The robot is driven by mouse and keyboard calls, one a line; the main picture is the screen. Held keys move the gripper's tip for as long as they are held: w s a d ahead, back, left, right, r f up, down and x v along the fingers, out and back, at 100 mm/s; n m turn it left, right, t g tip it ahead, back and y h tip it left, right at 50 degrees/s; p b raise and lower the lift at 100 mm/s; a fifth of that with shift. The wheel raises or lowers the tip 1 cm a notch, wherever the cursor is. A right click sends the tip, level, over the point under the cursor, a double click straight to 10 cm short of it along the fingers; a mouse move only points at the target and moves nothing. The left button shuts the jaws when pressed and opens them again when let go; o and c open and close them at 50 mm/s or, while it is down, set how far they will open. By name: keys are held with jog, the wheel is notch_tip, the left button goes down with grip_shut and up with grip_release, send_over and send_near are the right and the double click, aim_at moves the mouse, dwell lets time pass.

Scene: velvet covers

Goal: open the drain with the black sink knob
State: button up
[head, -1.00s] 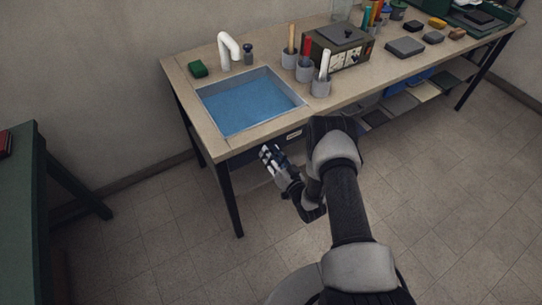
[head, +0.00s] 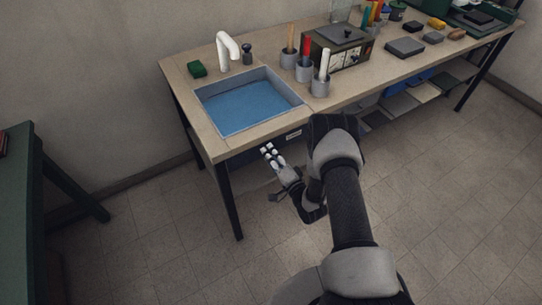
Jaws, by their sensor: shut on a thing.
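The sink (head: 292,88) is set in the left end of the bench, with blue water (head: 245,107) in it and a band of grey wall showing above the water. The drain itself cannot be seen under the water. A small dark grey knob-like fitting (head: 247,54) stands beside the white faucet (head: 228,50), far from my gripper.
A green sponge (head: 197,69) lies left of the faucet. Several grey cups (head: 320,88) with coloured sticks and a dark green instrument box (head: 338,48) stand right of the sink. A bench leg (head: 228,200) is left of my gripper. The floor in front is clear.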

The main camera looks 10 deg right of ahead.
jog(key=shift+m, duration=0.5)
jog(key=o, duration=1.1)
jog(key=v, duration=1.2)
